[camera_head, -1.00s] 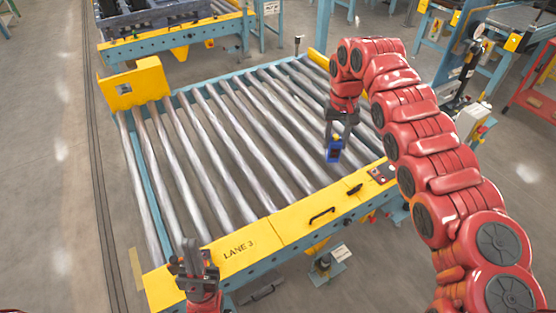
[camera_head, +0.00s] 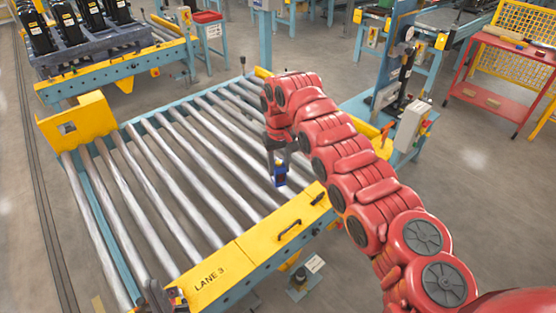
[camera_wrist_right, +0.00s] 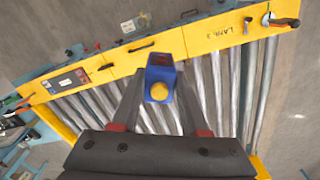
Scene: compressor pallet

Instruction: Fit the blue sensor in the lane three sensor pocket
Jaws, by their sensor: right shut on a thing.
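My right gripper (camera_head: 278,158) is shut on the blue sensor (camera_head: 280,176) and holds it over the rollers, near the yellow front rail of lane 3. In the right wrist view the sensor (camera_wrist_right: 160,65) sits between the fingertips, with a round yellow face towards the camera. A yellow block with a square opening (camera_head: 85,117) stands at the lane's far left corner. I cannot tell whether that opening is the sensor pocket.
The lane's metal rollers (camera_head: 165,175) are bare. The yellow front rail (camera_head: 245,262) carries a black handle (camera_head: 289,229). A post with a gauge and a grey box (camera_head: 412,125) stands to the right. A red table (camera_head: 490,80) is farther right. Another conveyor bears a dark pallet (camera_head: 100,45).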

